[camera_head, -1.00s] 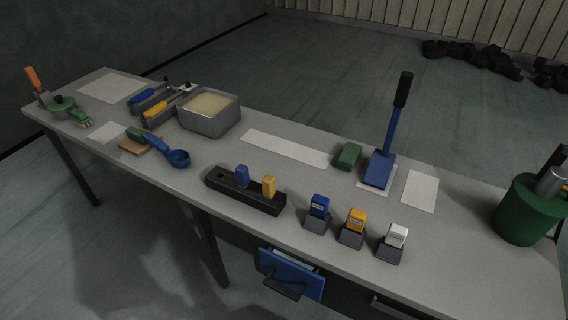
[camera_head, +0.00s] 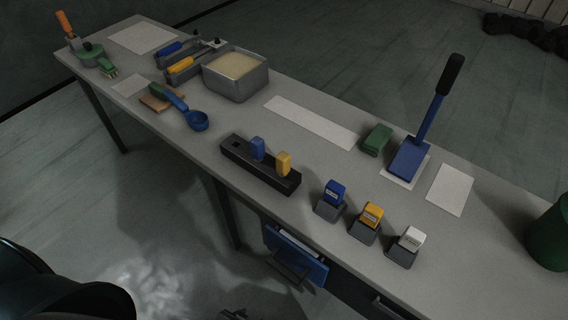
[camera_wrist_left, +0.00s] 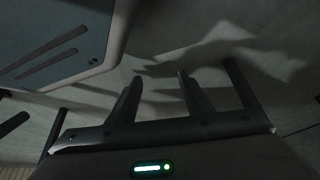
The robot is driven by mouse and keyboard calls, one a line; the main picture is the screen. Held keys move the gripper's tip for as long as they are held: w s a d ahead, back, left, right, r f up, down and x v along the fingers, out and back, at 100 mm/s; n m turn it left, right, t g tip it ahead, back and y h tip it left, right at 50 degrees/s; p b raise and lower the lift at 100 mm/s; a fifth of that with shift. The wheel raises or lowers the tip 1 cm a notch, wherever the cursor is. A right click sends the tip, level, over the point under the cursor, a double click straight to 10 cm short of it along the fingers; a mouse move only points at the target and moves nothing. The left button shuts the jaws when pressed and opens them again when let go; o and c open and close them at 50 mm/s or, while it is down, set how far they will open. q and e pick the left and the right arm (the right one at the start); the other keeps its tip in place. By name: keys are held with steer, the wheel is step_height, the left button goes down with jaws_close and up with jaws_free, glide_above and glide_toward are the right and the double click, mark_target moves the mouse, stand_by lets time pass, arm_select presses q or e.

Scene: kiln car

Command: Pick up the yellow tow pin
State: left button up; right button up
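The yellow tow pin (camera_head: 284,163) stands upright in a long black block (camera_head: 247,167) near the front edge of the table. A blue pin (camera_head: 257,149) stands in the same block, to its left. The lower parts of both pins are hidden in the block. My left gripper (camera_wrist_left: 159,78) is open and empty in the left wrist view, with floor and shadows beyond its fingers. It is far from the yellow pin, which does not show in that view. My right gripper is not in view.
Blue, yellow and white blocks in grey holders (camera_head: 364,231) stand right of the black block. A blue scoop (camera_head: 196,120) lies to its left, and a metal bin (camera_head: 236,76) stands behind.

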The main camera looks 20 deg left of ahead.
arm_select(q)
steer(key=w+a+r+t+b, duration=0.1)
steer(key=w+a+r+t, duration=0.1)
steer(key=w+r, duration=0.55)
steer(key=w+a+r+t+b, duration=0.15)
steer(key=w+r, duration=0.25)
steer(key=r, duration=0.7)
steer(key=w+r+t, duration=0.1)
steer(key=r, duration=0.7)
steer(key=w+r+t+h, duration=0.1)
steer(key=w+r+t, duration=0.1)
steer(key=r, duration=0.6)
steer(key=w+r+t+h, duration=0.1)
steer(key=r+t, duration=0.1)
steer(key=r, duration=0.7)
steer(key=shift+w+a+r+m, duration=0.1)
steer(key=shift+w+a+m, duration=0.1)
steer(key=shift+m, duration=0.1)
step_height(320, 180, up, 8)
steer(key=d+m+t+h, duration=0.1)
steer(key=t+h, duration=0.2)
steer(key=shift+w+r+b, duration=0.25)
steer(key=shift+w+b, duration=0.05)
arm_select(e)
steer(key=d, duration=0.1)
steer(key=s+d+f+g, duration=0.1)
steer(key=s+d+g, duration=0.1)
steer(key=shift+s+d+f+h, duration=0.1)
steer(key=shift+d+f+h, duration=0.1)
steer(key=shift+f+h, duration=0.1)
